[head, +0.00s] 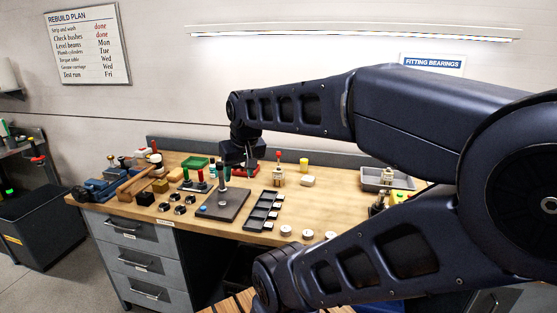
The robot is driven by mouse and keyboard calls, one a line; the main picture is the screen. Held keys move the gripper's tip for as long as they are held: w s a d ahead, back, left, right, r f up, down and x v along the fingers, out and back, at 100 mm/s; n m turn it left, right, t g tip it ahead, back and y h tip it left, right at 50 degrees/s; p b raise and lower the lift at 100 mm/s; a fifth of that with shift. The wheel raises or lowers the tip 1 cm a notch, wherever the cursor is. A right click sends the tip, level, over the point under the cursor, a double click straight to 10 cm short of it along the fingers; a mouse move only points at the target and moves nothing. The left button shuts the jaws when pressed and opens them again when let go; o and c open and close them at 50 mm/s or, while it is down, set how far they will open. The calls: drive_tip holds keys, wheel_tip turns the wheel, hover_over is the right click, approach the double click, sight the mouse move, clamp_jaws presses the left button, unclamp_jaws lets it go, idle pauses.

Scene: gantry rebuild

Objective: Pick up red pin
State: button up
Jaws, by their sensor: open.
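A blue vise (95,190), mallet and several small parts crowd the left. A grey bin (372,180) stands at right.

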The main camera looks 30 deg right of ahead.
drive_tip(key=w+d+r+m, duration=0.2)
drive_tip(key=w+d, duration=0.1)
drive_tip(key=w, duration=0.3)
drive_tip(key=w+d+r+m, duration=0.2)
drive_tip(key=w, duration=0.4)
drive_tip(key=m+g+h, duration=0.5)
drive_tip(key=m, duration=0.9)
hover_over(277, 154)
drive_tip(key=a, duration=0.2)
wheel_tip(277, 154, down, 19)
drive_tip(key=shift+y, duration=0.3)
drive_tip(key=x, duration=0.5)
drive_tip(key=shift+w+f, duration=0.2)
drive_tip(key=shift+f, duration=0.25)
drive_tip(key=shift+w+a+x, duration=0.1)
drive_tip(key=shift+a+x, duration=0.05)
drive_tip(key=shift+x, duration=1.15)
drive_tip(key=shift+w+a+x, duration=0.1)
drive_tip(key=shift+x, duration=1.2)
drive_tip(key=shift+c, duration=0.2)
